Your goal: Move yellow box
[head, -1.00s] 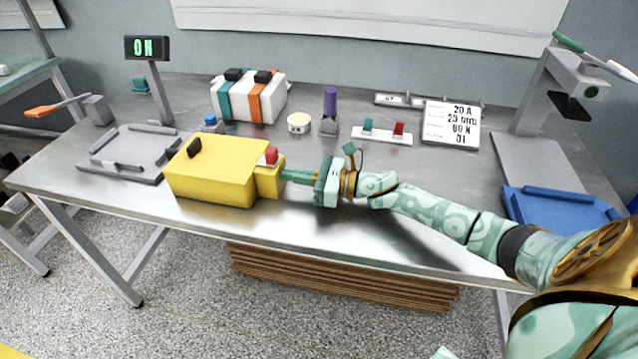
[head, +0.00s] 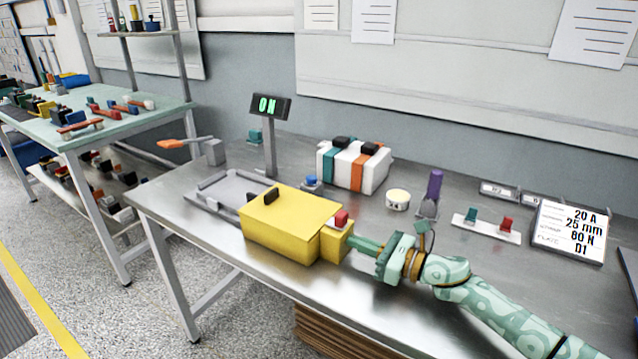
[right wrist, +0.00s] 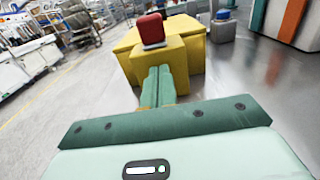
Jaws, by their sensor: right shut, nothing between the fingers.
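The yellow box (head: 287,222) sits on the metal table, with a black handle on its top and a red button (head: 341,218) on a smaller yellow block at its right end. In the head view it overlaps the near right part of the grey tray (head: 213,204); I cannot tell whether it rests on the tray's rim. My right gripper (head: 357,243) is shut and empty, its fingertips at the box's right end, seemingly touching it. The right wrist view shows the closed green fingers (right wrist: 158,88) pointing at the yellow block (right wrist: 168,60) below the red button. My left gripper is not in view.
Behind the box stand an ON display (head: 268,107), a blue button (head: 311,181) and a white case (head: 352,167) with teal and orange straps. To the right are a round white item (head: 398,199), a purple-handled item (head: 433,190), a switch strip (head: 486,226) and a sign (head: 568,232).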

